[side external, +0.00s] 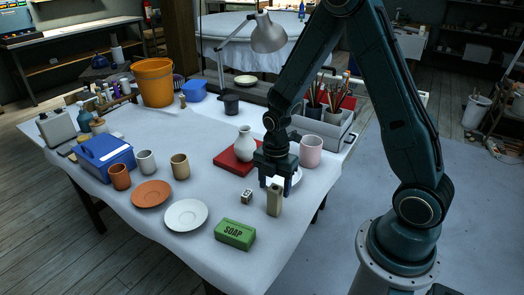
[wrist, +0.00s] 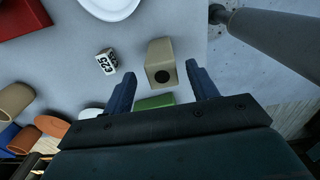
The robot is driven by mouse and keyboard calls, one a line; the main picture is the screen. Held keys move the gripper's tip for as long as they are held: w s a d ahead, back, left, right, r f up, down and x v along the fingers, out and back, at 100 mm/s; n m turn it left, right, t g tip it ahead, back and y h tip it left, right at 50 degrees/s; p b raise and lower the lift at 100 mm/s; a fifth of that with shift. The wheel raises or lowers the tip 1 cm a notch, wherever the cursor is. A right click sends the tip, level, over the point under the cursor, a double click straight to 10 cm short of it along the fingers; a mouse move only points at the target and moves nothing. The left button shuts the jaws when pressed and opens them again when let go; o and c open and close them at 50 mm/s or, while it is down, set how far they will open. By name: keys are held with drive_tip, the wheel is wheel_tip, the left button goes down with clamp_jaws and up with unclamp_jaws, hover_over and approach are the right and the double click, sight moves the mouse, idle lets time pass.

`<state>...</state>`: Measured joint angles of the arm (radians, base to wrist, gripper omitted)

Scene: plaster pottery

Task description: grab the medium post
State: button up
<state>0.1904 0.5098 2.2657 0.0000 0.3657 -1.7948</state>
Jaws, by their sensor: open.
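A khaki upright post (side external: 275,201) stands on the white-covered table near its front right edge. In the wrist view the post (wrist: 161,60) shows its pale top and a face with a dark round spot. My gripper (side external: 277,186) is open and points down just behind and above the post in the side view. In the wrist view my gripper (wrist: 160,70) has one finger on each side of the post's near end, with gaps visible on both sides. Nothing is held. I cannot tell the exact height of the fingertips against the post.
A small labelled block (side external: 246,197) stands just left of the post. A green soap box (side external: 235,234) lies in front. A white plate (side external: 186,214) is to the left. A red box (side external: 237,157) with a white vase (side external: 245,140) and a pink cup (side external: 311,151) are behind.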

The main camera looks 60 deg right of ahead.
sight(275, 197)
drive_tip(key=shift+f, duration=0.1)
drive_tip(key=shift+s+f, duration=0.15)
drive_tip(key=shift+f, duration=2.35)
drive_tip(key=c, duration=1.2)
drive_tip(key=shift+r, duration=0.1)
wheel_tip(275, 197, up, 20)
drive_tip(key=shift+f, duration=0.1)
